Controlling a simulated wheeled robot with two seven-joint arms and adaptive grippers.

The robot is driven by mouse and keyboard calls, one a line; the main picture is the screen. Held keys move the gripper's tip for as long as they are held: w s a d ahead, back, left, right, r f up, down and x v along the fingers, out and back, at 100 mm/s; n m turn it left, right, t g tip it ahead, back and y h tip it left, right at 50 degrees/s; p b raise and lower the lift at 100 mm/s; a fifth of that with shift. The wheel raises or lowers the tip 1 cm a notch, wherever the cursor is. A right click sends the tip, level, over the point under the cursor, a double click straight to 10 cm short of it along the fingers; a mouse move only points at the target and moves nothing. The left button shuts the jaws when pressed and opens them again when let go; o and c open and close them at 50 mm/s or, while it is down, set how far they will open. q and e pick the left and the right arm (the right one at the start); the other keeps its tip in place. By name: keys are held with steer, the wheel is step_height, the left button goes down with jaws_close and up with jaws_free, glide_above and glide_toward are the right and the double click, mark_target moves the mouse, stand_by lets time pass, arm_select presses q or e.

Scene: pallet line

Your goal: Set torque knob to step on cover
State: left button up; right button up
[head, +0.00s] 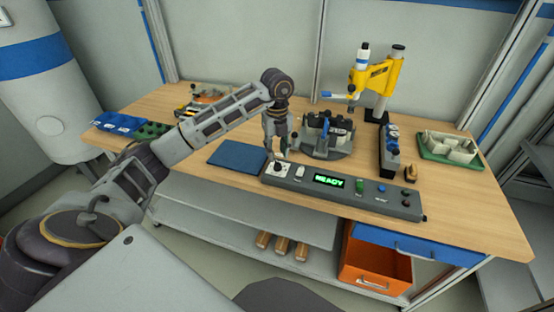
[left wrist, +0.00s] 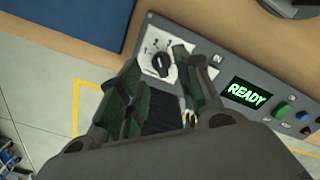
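The torque knob (left wrist: 160,65) is a black knob on a white dial plate with small marks, at the left end of a grey control panel (head: 345,200). Its pointer setting is too small to read surely. The panel display (head: 328,181) reads READY. My left gripper (head: 277,152) points down just above the dial plate (head: 280,168). In the left wrist view its two fingers (left wrist: 155,60) are apart, on either side of the knob, with nothing held. I cannot tell whether they touch it. A dark assembly (head: 326,130) stands on a round fixture; any step mark on a cover is unreadable. My right gripper is not in view.
A blue mat (head: 237,155) lies left of the panel. A yellow press (head: 372,72) stands behind, with a dark block (head: 390,150) and green tray (head: 450,148) to the right. Green (head: 152,130) and blue (head: 117,123) bins sit at left. An orange drawer (head: 374,268) hangs below.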

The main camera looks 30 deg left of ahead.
mark_target(277, 161)
arm_select(q)
step_height(277, 161, down, 3)
steer(key=shift+f, duration=0.55)
steer(key=shift+c, duration=0.9)
steer(key=c, duration=0.5)
jaws_close()
